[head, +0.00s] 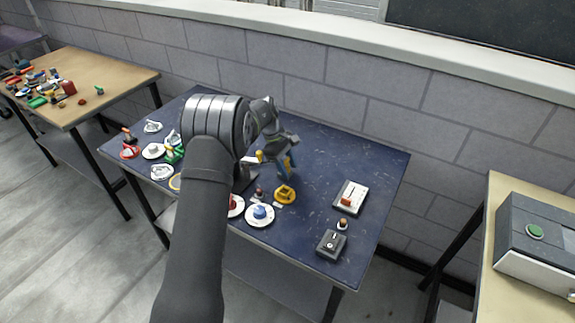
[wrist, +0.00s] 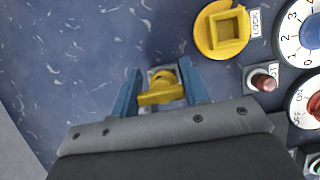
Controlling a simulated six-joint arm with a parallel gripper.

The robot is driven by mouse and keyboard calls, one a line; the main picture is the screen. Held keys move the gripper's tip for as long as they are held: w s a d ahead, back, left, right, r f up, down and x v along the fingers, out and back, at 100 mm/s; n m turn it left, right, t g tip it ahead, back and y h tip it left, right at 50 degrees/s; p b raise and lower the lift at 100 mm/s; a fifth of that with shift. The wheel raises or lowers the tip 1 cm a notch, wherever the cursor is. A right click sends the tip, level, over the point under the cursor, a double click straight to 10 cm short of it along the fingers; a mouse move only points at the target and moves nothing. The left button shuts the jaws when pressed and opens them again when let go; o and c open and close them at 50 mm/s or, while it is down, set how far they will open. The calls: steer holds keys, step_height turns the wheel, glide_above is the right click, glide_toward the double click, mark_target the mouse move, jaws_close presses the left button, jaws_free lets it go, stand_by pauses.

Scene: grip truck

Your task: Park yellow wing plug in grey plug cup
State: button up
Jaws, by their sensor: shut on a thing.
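The yellow wing plug (wrist: 162,92) is between the two blue fingers of my gripper (wrist: 161,90) in the wrist view, and the fingers are shut on it. A pale grey square edge (wrist: 153,71) shows just behind the plug and looks like the grey plug cup, mostly hidden by the plug. I cannot tell whether the plug is in the cup or above it. In the head view my gripper (head: 287,167) points down over the blue table, and the cup is not clear there.
A yellow round base with a square socket (wrist: 222,30), labelled LOCK, lies right of my gripper. Numbered dials (wrist: 305,30) and a small red-tipped knob (wrist: 264,81) are further right. A dark switch box (head: 331,243) and a white switch plate (head: 351,197) stand on the table's right.

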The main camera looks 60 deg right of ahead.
mark_target(287, 165)
steer(key=shift+a+f, duration=0.1)
stand_by(0.3)
steer(key=o, duration=1.4)
steer(key=shift+r, duration=3.8)
steer(key=shift+f, duration=3.8)
steer(key=shift+r, duration=0.15)
